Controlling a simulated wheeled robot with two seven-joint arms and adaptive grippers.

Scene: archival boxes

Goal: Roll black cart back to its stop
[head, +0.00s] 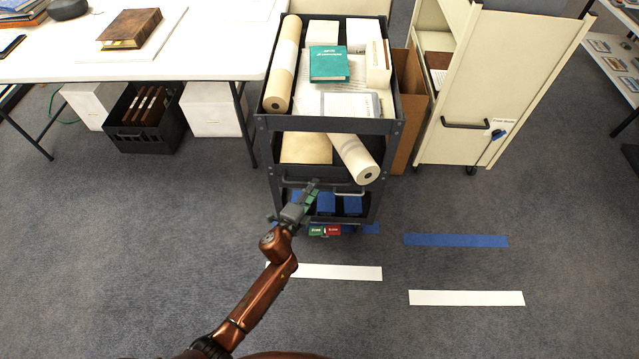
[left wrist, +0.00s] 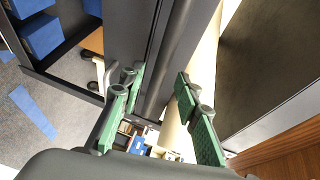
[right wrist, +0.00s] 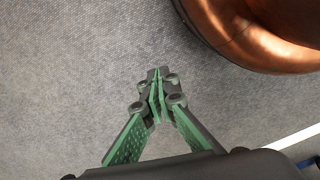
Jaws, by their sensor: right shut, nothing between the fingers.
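The black cart (head: 390,122) stands beside the white table, loaded with books, papers and rolls on its shelves. Its handle (head: 348,193) is a bar across the front, above the lowest shelf. My left gripper (head: 312,190) is at the left part of this handle. In the left wrist view, the left gripper (left wrist: 160,100) has its fingers well apart, with a dark bar of the cart (left wrist: 178,45) running behind or between them; I cannot tell which. My right gripper (right wrist: 157,85) is shut and empty above bare carpet in the right wrist view.
Blue tape (head: 456,240) and white tape (head: 466,298) lie on the carpet at right, with another white strip (head: 337,272) before the cart. A cream cart (head: 500,80) stands right of a brown board (head: 412,115). The white table (head: 215,55) is at left. Front floor is clear.

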